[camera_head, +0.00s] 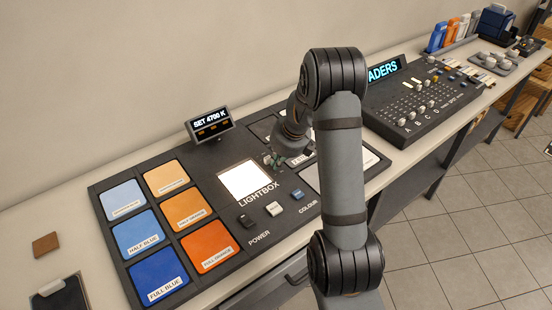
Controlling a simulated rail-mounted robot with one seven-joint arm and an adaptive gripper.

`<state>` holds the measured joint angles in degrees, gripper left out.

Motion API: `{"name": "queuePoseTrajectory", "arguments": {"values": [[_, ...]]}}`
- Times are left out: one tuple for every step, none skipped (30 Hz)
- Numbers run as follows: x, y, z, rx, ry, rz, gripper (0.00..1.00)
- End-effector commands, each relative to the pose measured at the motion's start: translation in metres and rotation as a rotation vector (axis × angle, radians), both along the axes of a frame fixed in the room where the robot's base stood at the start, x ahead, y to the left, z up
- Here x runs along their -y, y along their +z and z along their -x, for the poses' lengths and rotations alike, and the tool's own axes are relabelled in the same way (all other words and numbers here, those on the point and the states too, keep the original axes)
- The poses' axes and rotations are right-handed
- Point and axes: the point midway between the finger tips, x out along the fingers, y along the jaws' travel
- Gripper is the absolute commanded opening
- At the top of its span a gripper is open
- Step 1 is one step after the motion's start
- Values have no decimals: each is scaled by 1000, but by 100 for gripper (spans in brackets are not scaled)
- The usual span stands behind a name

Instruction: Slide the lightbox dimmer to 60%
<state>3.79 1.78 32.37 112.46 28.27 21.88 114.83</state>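The lightbox's lit white square (245,181) glows in the dark console panel (222,228), above the printed word LIGHTBOX. Below it are a black key (246,221) near the word POWER, a white key (274,209) and a blue key (298,194) near COLOUR. My gripper (270,159) is over the panel just right of the lit square, small and partly confused with the arm behind it. I cannot tell whether its fingers are apart or touch the panel. I cannot make out the dimmer slider or its setting; my arm covers part of the panel's right side.
Blue and orange filter swatches (185,207) fill the panel's left. A small display (209,124) reading "SET 4700 K" stands behind it. A fader console (418,103) sits to the right. The bench's left end is mostly clear.

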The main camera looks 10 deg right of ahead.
Motion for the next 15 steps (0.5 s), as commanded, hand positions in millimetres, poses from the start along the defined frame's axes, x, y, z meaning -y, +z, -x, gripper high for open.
{"name": "queuePoseTrajectory", "arguments": {"values": [[-1, 1, -2, 0, 0, 0, 0], [-2, 1, -3, 0, 0, 0, 0], [-2, 0, -4, 0, -1, 0, 0], [-2, 0, -4, 0, -1, 0, 0], [-2, 0, -5, 0, -1, 0, 0], [-2, 0, -5, 0, 0, 0, 0], [-2, 0, -5, 0, 0, 0, 0], [-2, 0, -5, 0, 0, 0, 0], [-2, 0, -5, 0, 0, 0, 0], [-2, 0, -5, 0, 0, 0, 0], [-2, 0, -5, 0, 0, 0, 0], [-3, 0, -5, 0, 0, 0, 0], [-3, 0, -5, 0, 0, 0, 0], [-3, 1, -6, 0, 0, -1, 0], [-5, 2, -8, -1, 1, 0, 0]]}}
